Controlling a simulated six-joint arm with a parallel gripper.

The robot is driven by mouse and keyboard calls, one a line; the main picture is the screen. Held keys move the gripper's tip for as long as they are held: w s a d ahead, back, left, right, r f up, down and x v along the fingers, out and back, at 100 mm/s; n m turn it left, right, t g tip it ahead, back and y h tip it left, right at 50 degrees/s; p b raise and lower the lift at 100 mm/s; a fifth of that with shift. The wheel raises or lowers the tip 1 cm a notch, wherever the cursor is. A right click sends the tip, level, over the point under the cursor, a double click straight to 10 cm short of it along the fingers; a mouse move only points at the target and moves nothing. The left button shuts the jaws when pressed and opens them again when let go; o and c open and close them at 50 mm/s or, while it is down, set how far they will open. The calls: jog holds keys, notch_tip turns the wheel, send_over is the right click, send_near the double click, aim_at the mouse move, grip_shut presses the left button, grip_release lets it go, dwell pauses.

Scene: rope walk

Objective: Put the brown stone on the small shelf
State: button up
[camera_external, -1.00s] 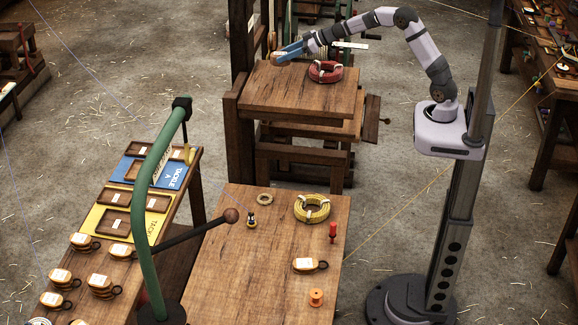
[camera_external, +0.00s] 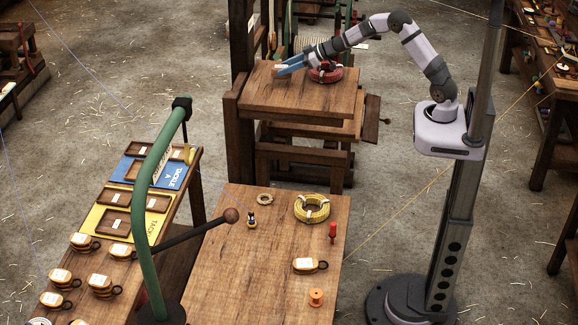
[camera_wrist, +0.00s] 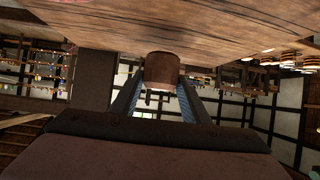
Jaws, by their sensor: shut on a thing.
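My gripper (camera_external: 281,69) has blue fingers and hangs low over the back left of the raised wooden top (camera_external: 300,97). In the wrist view my gripper (camera_wrist: 161,92) is shut on a brown, blunt, rounded thing (camera_wrist: 162,72), which I take to be the brown stone. Its far end meets the wooden surface in that view, but I cannot tell whether it touches. In the external view the stone is too small to tell from the fingertips. I cannot pick out for certain which surface is the small shelf.
A red rope coil (camera_external: 327,73) lies right beside my gripper on the raised top. The front bench (camera_external: 225,262) holds a yellow coil (camera_external: 312,208), a wooden block (camera_external: 309,265), a red peg (camera_external: 332,232) and an orange spool (camera_external: 316,297). The raised top's front half is clear.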

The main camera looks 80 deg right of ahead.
jog(key=shift+f, duration=1.65)
jog(key=shift+f, duration=0.1)
jog(key=shift+f, duration=0.1)
jog(key=o, duration=1.3)
jog(key=shift+r, duration=0.2)
jog(key=shift+s+d+r, duration=0.1)
jog(key=shift+s+r, duration=0.1)
jog(key=shift+s, duration=0.3)
jog(key=b+v, duration=0.2)
jog(key=v, duration=0.9)
